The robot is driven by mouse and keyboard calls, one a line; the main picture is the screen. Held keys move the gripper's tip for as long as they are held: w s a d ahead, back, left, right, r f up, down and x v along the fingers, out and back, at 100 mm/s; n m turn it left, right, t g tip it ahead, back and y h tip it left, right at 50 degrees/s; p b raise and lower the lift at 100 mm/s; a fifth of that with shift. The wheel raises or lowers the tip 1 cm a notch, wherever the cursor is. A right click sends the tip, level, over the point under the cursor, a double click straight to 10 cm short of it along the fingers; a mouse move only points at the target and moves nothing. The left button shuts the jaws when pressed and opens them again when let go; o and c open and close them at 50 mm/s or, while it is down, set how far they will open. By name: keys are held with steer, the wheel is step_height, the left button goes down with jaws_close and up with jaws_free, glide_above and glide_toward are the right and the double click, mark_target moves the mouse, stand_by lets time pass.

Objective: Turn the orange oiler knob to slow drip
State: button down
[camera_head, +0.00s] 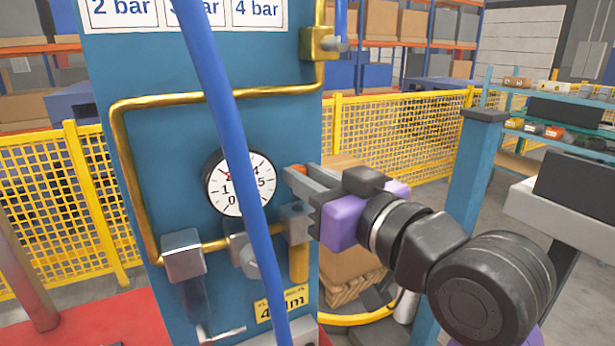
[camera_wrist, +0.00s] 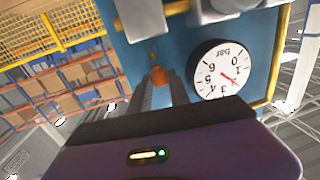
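The orange oiler knob (camera_wrist: 158,76) is on the blue panel (camera_wrist: 198,31), beside the pressure gauge. In the head view, only a small part of the knob (camera_head: 300,168) shows at my fingertips, and the rest is hidden by them. My gripper (camera_head: 294,173) reaches in from the right, close to the panel. In the wrist view, its two grey fingers (camera_wrist: 160,82) are apart, with the knob between or just beyond their tips. I cannot tell whether they touch it.
The white gauge (camera_head: 240,183) is left of my gripper, with a blue hose (camera_head: 215,85) in front of it. Brass pipe (camera_head: 190,97) and grey valve fittings (camera_head: 183,256) surround it. A blue post (camera_head: 474,175) stands behind my arm.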

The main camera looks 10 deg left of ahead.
steer(key=shift+w+d+n+g+y, duration=0.1)
steer(key=shift+n+g+y, duration=0.2)
steer(key=shift+g+y, duration=0.15)
steer(key=n+g, duration=0.1)
steer(key=g+y+b, duration=0.1)
steer(key=n+g+y, duration=0.1)
steer(key=shift+w+d+f+n+y+b, duration=0.1)
steer(key=shift+w+d+n+y+b, duration=0.15)
steer(key=shift+n+b, duration=0.1)
steer(key=shift+w+n+g+y+b, duration=0.2)
steer(key=shift+n+g+y+b, duration=0.4)
steer(key=shift+n+g, duration=0.65)
steer(key=shift+w+n+g+y+b, duration=0.15)
steer(key=shift+n+g+y+b, duration=0.5)
steer(key=shift+g, duration=1.05)
steer(key=c, duration=1.2)
jaws_free()
steer(key=shift+d, duration=0.1)
steer(key=shift+r, duration=0.2)
